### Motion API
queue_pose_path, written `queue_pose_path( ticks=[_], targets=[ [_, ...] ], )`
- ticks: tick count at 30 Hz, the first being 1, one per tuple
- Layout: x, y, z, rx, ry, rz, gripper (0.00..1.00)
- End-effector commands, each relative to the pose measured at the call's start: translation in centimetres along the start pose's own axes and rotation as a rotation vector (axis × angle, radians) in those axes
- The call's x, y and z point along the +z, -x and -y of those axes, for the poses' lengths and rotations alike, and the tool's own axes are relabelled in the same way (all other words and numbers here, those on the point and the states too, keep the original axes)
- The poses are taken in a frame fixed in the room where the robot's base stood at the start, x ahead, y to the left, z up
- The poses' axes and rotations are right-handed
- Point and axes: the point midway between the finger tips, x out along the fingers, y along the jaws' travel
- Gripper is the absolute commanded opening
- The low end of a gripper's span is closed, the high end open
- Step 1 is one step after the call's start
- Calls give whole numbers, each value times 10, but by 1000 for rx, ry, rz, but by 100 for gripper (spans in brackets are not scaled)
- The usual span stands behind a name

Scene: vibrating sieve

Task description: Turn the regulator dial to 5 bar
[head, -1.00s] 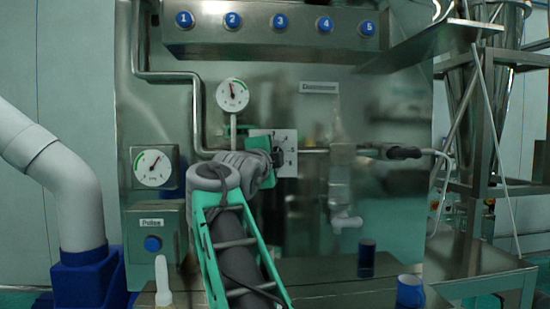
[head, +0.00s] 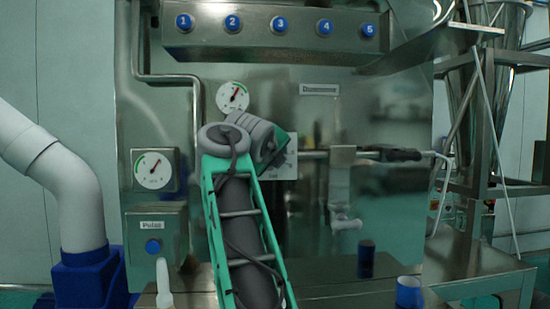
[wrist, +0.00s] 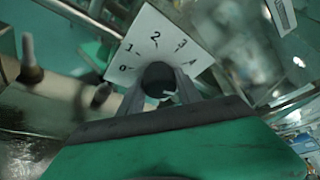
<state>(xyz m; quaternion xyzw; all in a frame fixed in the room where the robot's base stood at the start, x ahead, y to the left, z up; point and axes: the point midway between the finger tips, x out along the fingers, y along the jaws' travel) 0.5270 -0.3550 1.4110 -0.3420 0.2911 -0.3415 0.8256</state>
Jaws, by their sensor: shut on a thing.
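The regulator dial's dark round knob (wrist: 157,76) sits between the two fingers of my gripper (wrist: 160,92) in the wrist view. The fingers are shut on it. A small white mark shows at the knob's lower right. In the head view, my arm hides the knob and most of the plate (head: 290,168). The upper pressure gauge (head: 232,97) has its needle pointing up and right, its numbers too small to read.
A second gauge (head: 153,170) is at left above the Pulse box with its blue button (head: 152,246). Several numbered blue buttons line the bar above. A pipe with a valve (head: 342,155) is right of the dial. Dark and blue cups (head: 410,292) stand on the bench.

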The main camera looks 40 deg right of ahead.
Motion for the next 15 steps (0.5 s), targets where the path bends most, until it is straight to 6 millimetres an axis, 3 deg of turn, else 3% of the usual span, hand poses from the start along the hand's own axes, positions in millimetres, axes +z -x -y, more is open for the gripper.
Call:
queue_pose_path(
  ticks=[15],
  targets=[
    [-1,-1,-1,39,-90,-2,0]
  ],
)
